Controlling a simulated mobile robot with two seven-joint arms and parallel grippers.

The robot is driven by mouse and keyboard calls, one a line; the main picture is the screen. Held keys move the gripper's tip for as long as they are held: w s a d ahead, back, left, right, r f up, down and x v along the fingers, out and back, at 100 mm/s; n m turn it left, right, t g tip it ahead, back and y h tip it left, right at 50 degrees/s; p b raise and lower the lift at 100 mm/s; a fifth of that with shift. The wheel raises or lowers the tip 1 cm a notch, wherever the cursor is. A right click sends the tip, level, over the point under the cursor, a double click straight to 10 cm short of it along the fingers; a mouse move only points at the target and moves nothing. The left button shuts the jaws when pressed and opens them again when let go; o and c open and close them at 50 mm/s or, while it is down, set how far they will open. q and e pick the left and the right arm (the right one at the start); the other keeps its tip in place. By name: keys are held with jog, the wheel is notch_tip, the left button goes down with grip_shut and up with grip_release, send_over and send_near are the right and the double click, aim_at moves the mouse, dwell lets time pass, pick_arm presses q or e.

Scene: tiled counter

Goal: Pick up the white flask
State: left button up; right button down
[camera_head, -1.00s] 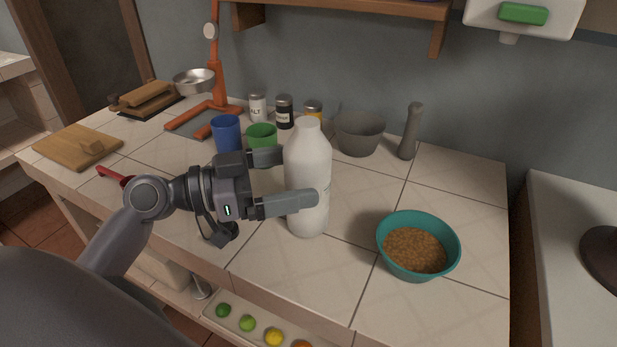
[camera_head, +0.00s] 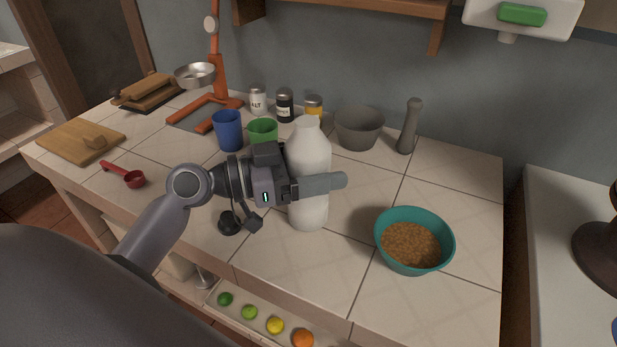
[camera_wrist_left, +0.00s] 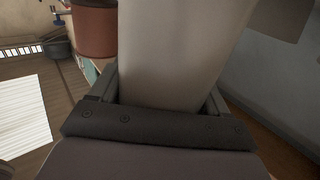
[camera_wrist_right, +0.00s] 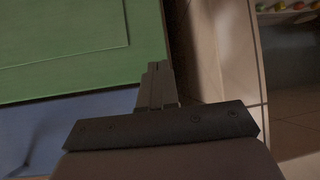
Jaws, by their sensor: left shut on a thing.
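The white flask (camera_head: 309,206) is a tall bottle with a narrow neck, standing upright on the tiled counter. My left gripper (camera_head: 318,182) reaches it from the left and is shut around its middle. In the left wrist view the pale flask (camera_wrist_left: 178,50) fills the space between the two fingers (camera_wrist_left: 165,98). Whether its base touches the counter is hard to tell. My right gripper (camera_wrist_right: 158,88) shows only in the right wrist view. Its fingers are together with nothing between them.
A teal bowl (camera_head: 378,250) of brown grains stands right of the flask. A grey mortar (camera_head: 359,130) and pestle (camera_head: 409,127) stand behind it. A green cup (camera_head: 262,131) and blue cup (camera_head: 228,132) are at the back left. A red scoop (camera_head: 132,178) lies left.

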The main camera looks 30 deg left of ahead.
pick_arm(q)
jog(key=shift+r, duration=0.1)
notch_tip(320, 180, up, 20)
jog(key=p, duration=0.3)
dwell(0.4)
jog(key=o, duration=1)
jog(key=c, duration=0.9)
jog(key=shift+s, duration=0.1)
